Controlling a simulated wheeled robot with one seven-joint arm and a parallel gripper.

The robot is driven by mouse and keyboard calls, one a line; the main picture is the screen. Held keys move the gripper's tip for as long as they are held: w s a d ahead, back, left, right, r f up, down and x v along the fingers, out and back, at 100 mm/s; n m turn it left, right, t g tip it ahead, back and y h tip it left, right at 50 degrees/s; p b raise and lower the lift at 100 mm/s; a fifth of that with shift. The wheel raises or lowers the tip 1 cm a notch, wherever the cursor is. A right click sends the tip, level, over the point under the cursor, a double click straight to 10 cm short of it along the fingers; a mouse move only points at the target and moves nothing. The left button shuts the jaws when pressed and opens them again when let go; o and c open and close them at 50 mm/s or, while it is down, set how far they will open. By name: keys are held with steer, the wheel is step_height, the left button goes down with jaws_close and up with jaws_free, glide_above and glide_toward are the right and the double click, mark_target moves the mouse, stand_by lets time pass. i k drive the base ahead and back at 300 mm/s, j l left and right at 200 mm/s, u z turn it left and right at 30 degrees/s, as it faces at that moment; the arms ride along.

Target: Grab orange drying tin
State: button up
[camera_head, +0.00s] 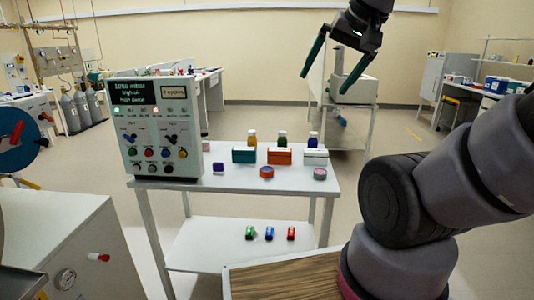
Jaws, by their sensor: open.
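A small round orange tin (266,172) with a bluish top sits near the front edge of the white table (232,184), in front of an orange box. My gripper (324,92) is at the top, right of centre, with its two dark green fingers spread and nothing between them. It appears well above the table, apart from the tin. The tin's top and front are in plain view.
A second round tin (320,173), greyish pink, stands to the right. Teal (244,156), orange (279,157) and white (315,157) boxes with small bottles stand behind. A control panel (155,131) fills the table's left end. Several small coloured items lie on the lower shelf (215,250).

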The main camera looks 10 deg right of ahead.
mark_target(266, 172)
steer(key=i+j, duration=0.35)
steer(key=i+j+z, duration=0.15)
steer(key=z, duration=0.2)
steer(key=i+j+z, duration=0.45)
steer(key=z, duration=0.8)
